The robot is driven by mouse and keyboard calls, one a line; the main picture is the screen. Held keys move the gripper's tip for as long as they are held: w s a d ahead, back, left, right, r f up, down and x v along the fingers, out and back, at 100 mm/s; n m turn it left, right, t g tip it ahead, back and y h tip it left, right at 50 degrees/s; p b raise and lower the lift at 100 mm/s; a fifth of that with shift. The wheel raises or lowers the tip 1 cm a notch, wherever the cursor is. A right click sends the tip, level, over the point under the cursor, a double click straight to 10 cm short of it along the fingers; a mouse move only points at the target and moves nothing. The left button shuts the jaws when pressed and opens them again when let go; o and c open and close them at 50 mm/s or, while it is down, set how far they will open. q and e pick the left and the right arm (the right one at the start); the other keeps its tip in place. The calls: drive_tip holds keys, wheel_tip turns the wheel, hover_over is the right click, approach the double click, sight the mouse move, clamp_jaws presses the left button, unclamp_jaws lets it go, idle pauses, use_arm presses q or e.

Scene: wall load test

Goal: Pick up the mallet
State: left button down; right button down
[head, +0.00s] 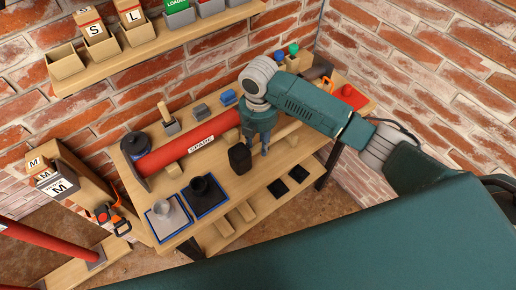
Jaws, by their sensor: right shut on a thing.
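The mallet has a black head (240,158) and what looks like a pale wooden handle (287,131). It is over the middle of the wooden workbench (228,188), to the right of the red tube. My right gripper (259,149) points down at the mallet and is shut on it, apparently on the handle just behind the head. The fingers hide part of the handle. I cannot tell whether the mallet touches the bench top. My left gripper is not in view.
A red tube (168,154) labelled "SPARE" lies along the bench on wooden supports. Blue-edged mats with a grey piece (165,210) and a black piece (203,188) are at front left. A shelf (150,47) with bins hangs above.

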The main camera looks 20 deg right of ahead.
wheel_tip(320, 180, up, 10)
drive_tip(key=shift+w+f+b, duration=0.1)
drive_tip(key=shift+f+b, duration=0.05)
drive_tip(key=shift+b, duration=0.8)
wheel_tip(320, 180, up, 6)
hover_over(259, 143)
drive_tip(key=shift+a+r, duration=0.1)
drive_tip(key=shift+r, duration=0.6)
drive_tip(key=shift+a+p, duration=0.1)
drive_tip(key=shift+p, duration=0.2)
